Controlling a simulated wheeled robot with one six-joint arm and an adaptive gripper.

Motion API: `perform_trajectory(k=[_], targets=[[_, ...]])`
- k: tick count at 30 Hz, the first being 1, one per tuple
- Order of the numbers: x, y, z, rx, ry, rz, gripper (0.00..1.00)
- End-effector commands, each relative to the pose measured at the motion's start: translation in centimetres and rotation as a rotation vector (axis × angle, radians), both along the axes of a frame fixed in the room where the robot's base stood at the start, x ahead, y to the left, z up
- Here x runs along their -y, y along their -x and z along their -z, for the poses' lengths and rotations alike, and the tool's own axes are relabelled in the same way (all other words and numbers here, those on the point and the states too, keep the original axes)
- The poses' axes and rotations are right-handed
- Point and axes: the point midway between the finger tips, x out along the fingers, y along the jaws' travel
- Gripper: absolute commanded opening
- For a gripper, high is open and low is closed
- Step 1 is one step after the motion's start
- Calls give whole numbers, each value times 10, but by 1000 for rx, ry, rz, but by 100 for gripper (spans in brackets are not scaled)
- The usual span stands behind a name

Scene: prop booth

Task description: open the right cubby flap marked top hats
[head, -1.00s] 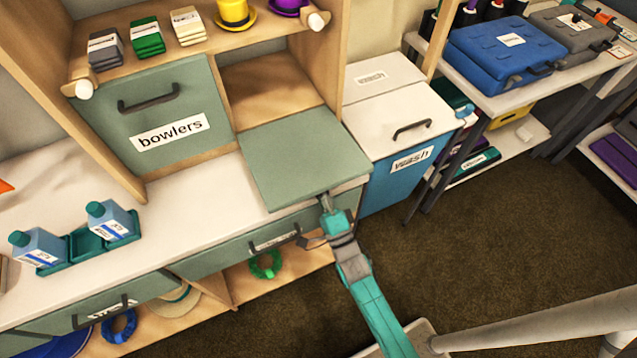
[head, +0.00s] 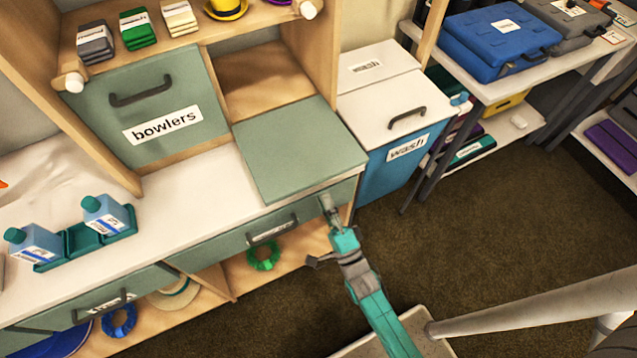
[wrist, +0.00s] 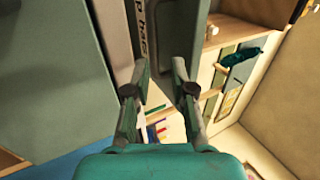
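The right cubby's green flap (head: 300,150) is swung down and lies about level, reaching out from the open cubby (head: 262,85) over the white counter. Its label side faces down in the head view. In the wrist view, part of a white label (wrist: 140,30) with letters like "p hats" shows on a panel just beyond my fingers. My gripper (head: 327,203) is just below and in front of the flap's front edge. In the wrist view my gripper (wrist: 161,66) has its fingers apart, with a gap between them. The flap's handle is not clearly seen.
The shut bowlers flap (head: 155,105) is to the left. Below the counter (head: 190,205) is a drawer with a handle (head: 272,232). A blue wash bin (head: 385,170) stands close on the right. Bottles (head: 105,215) stand on the counter at left. Floor at right is open.

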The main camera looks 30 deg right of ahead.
Motion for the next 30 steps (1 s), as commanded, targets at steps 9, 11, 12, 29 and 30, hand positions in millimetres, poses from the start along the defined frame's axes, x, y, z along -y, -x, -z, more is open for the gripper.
perform_trajectory(k=[9, 11, 12, 29, 30], targets=[[0, 38, 20, -2, 0, 0, 24], [0, 40, 21, -1, 0, 0, 24], [0, 41, 21, 0, 0, 0, 24], [0, 42, 22, 0, 0, 0, 24], [0, 43, 22, -2, 2, 1, 24]])
